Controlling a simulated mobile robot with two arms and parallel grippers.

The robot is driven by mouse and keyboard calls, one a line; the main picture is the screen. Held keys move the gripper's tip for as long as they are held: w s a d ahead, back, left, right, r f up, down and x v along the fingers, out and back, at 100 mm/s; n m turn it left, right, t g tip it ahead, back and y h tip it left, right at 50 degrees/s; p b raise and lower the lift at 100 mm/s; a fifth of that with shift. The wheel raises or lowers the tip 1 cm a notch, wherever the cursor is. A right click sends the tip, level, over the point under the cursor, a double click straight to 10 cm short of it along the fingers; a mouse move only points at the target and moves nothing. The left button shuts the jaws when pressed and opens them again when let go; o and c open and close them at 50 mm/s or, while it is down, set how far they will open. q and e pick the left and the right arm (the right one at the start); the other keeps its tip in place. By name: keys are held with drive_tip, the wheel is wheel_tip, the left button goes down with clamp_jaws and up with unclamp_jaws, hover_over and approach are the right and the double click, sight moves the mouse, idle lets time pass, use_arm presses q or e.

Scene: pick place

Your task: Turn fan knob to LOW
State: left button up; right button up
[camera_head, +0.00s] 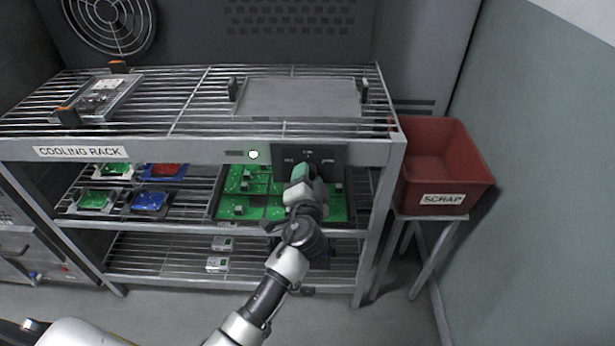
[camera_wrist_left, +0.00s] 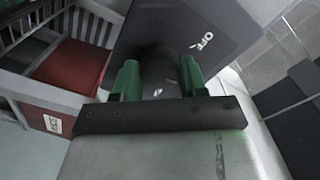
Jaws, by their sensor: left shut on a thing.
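The dark control panel (camera_head: 335,155) sits on the front rail of the cooling rack, with small white labels that I cannot read there. In the left wrist view the panel (camera_wrist_left: 222,28) shows the word OFF. The dark round fan knob (camera_wrist_left: 158,72) stands out from the panel between my green fingertips; a small white mark shows on it. My left gripper (camera_head: 300,175) is at the panel's front, and in the left wrist view the gripper (camera_wrist_left: 158,82) is shut on the knob. In the head view the gripper hides the knob. My right gripper is not in view.
The round fan grille (camera_head: 110,22) is on the back wall. A metal tray (camera_head: 298,97) and a framed unit (camera_head: 100,95) lie on the rack top. Green boards (camera_head: 245,182) fill the shelf below. A red SCRAP bin (camera_head: 442,150) stands close on the right.

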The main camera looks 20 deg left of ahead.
use_arm(q)
drive_tip(key=shift+m, duration=0.7)
drive_tip(key=o, duration=0.9)
drive_tip(key=b+v, duration=0.1)
drive_tip(key=v, duration=1)
drive_tip(key=shift+w, duration=0.1)
